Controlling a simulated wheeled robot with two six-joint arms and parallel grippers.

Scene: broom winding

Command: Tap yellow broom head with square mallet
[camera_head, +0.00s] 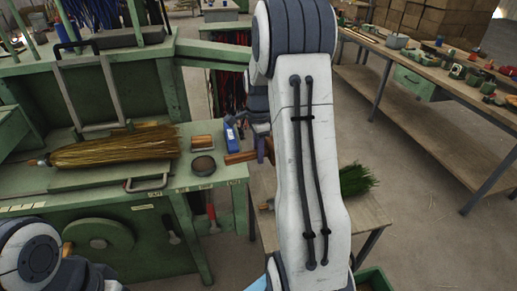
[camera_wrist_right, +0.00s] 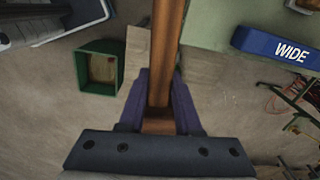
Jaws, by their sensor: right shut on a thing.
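The yellow broom head (camera_head: 115,148), a bundle of yellow-brown straw, lies on its side on the green machine bench (camera_head: 215,181) in the head view. My right gripper (camera_head: 264,151) is right of it, beyond the bench's right edge. In the right wrist view, its purple fingers (camera_wrist_right: 158,100) are shut on a brown wooden shaft, seemingly the square mallet (camera_wrist_right: 166,45). The shaft runs out of the top of that view, so its far end is hidden there. In the head view, a short brown piece points left from the gripper, apart from the broom head. My left gripper is out of view.
A blue box (camera_head: 231,134), labelled WIDE in the wrist view (camera_wrist_right: 277,46), stands near the bench edge. A dark round tin (camera_head: 203,166) and a wooden block (camera_head: 201,141) lie on the bench.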

